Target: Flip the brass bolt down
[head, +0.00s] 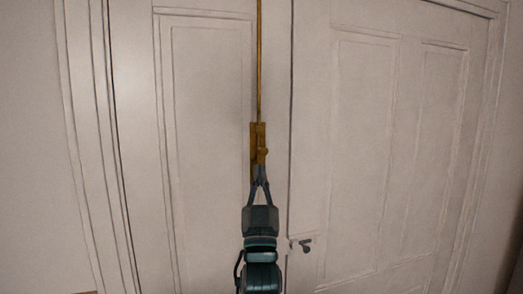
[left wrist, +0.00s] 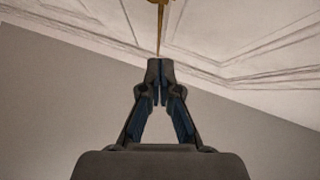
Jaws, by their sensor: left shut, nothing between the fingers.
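The brass bolt (head: 259,70) is a long thin vertical rod on the pale door, running up out of the top of the head view. Its lower end has a wider brass plate (head: 254,140) with a small knob at its right side. My left gripper (head: 261,172) comes up from below, with its fingertips shut and empty at the lower part of the plate. I cannot tell whether they touch the brass. In the left wrist view the gripper (left wrist: 160,68) is shut, and part of the brass bolt (left wrist: 159,27) shows just beyond its tips. My right gripper is not in view.
The panelled double door has a left leaf (head: 212,90) and a right leaf (head: 395,150). A dark door handle (head: 303,244) sits low on the right leaf, close to the right of my left arm. The door face around the bolt is otherwise clear.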

